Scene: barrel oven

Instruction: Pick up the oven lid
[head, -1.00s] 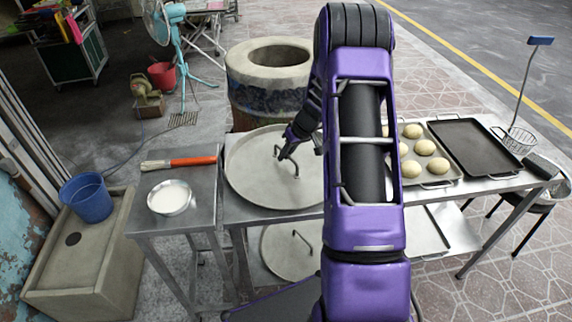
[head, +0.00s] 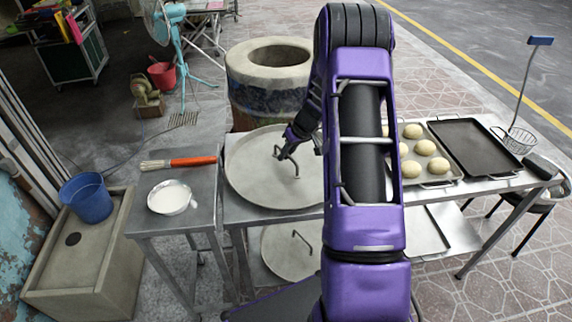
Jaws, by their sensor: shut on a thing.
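The oven lid (head: 255,185) is a large round grey metal disc with a raised bar handle (head: 296,168). It is on the metal table, left of my purple arm, which hides its right edge. My gripper (head: 284,154) is at the handle near the middle of the lid and is shut on it. The fingers are small and dark here, and part of the handle is hidden behind them. I cannot tell whether the lid is clear of the tabletop. The round barrel oven (head: 265,95) stands open-topped on the floor behind the table.
A second round lid (head: 283,258) lies on the lower shelf. A tray of dough balls (head: 445,180) and an empty dark tray (head: 472,146) are on the right. A side table holds a brush (head: 192,161) and white bowl (head: 170,197). A fan (head: 170,40) stands behind.

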